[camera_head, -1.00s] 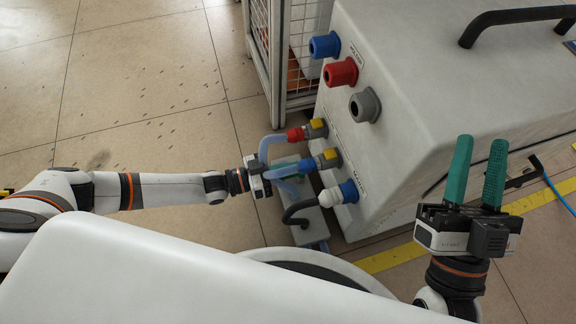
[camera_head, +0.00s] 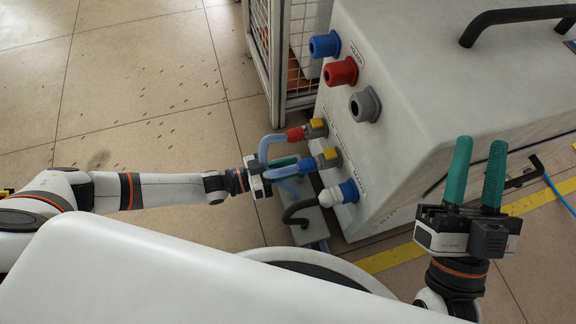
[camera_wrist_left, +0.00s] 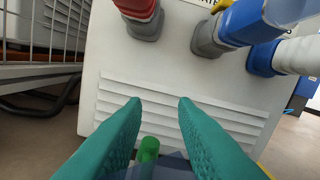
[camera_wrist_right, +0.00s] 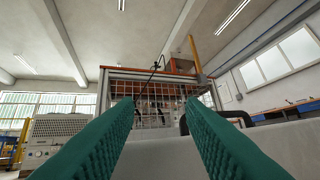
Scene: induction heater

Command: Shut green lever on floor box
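The green lever (camera_wrist_left: 148,150) shows in the left wrist view as a short rounded green end, low between the fingers of my left gripper (camera_wrist_left: 160,102). These fingers are open and apart, with no clear contact on the lever. In the head view my left gripper (camera_head: 285,168) reaches in among the hoses beside the heater, and the lever cannot be made out there. The floor box (camera_head: 311,226) is a grey box low on the floor below the hoses, partly hidden. My right gripper (camera_head: 475,172) is open and empty, its green fingers pointing up.
The large pale heater cabinet (camera_head: 450,100) fills the right, with blue, red and grey sockets on its face. Blue hoses (camera_head: 266,146) and a black hose (camera_head: 292,208) hang around my left gripper. A wire-mesh cage (camera_head: 262,60) stands behind. The floor at left is clear.

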